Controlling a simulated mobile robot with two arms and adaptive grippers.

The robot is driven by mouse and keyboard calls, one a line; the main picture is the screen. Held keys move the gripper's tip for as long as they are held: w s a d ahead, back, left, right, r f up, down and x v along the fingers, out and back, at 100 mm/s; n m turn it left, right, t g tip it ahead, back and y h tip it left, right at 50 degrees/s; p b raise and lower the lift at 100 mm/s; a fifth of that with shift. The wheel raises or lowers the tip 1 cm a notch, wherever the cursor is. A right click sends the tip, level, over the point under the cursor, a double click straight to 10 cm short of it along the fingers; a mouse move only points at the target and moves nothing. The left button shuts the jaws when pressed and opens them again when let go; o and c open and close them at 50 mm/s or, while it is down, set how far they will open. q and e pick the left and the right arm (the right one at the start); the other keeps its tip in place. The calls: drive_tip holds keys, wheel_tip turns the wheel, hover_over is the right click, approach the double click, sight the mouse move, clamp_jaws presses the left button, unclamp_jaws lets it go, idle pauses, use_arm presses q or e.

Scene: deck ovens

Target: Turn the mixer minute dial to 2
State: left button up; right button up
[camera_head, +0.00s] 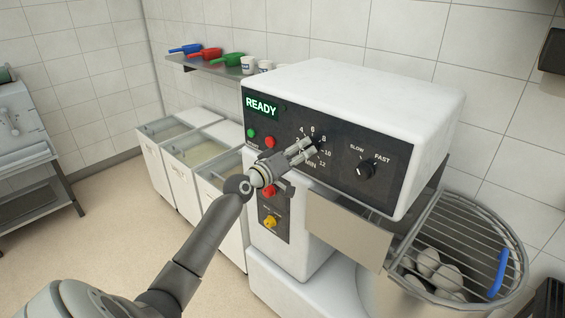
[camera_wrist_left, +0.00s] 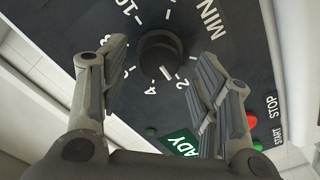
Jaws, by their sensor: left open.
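The mixer minute dial (camera_wrist_left: 160,50) is a round black knob on the dark control panel, ringed by white numbers. In the left wrist view it sits between the fingers of my left gripper (camera_wrist_left: 163,54), with a gap on each side. A white mark by its lower edge lies between the 2 and the 4; I cannot tell whether it is the pointer. In the head view my left gripper (camera_head: 308,148) is open at the dial and hides most of it. My right gripper is not in view.
The speed knob (camera_head: 366,169) is right of the dial. A green READY display (camera_head: 262,106), a green button (camera_head: 251,133) and red buttons (camera_head: 270,142) are left of it. A wire-guarded bowl (camera_head: 478,235) stands below right. White bins (camera_head: 180,165) are behind.

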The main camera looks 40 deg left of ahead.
use_arm(q)
drive_tip(key=s, duration=1)
drive_tip(key=shift+a, duration=0.4)
wheel_tip(320, 180, down, 22)
drive_tip(key=s+g+y, duration=0.2)
drive_tip(key=g, duration=0.2)
drive_tip(key=s+d+f+m+g, duration=0.1)
drive_tip(key=s+f+g, duration=0.1)
drive_tip(key=s+f, duration=0.35)
drive_tip(key=s+d+f+g, duration=0.1)
drive_tip(key=s+d+f, duration=0.1)
drive_tip(key=f, duration=0.7)
drive_tip(key=s+d+f+m+g, duration=0.15)
drive_tip(key=s+f, duration=0.25)
drive_tip(key=f, duration=0.4)
drive_tip(key=s+d+f+m+g, duration=0.2)
drive_tip(key=s+d+f, duration=0.2)
drive_tip(key=s+f, duration=0.45)
drive_tip(key=s+d+f+m+g, duration=0.2)
drive_tip(key=s+d+f+g, duration=0.15)
drive_tip(key=s+f, duration=0.45)
drive_tip(key=s+d+f+m+g, duration=0.1)
drive_tip(key=s+d, duration=0.3)
drive_tip(key=s, duration=0.5)
drive_tip(key=s+d+f+m+g, duration=0.2)
drive_tip(key=s+d+f+m, duration=0.1)
drive_tip(key=s, duration=0.7)
drive_tip(key=shift+s+d+f+h, duration=0.15)
drive_tip(key=shift+d+f+h, duration=0.3)
drive_tip(key=shift+d, duration=0.35)
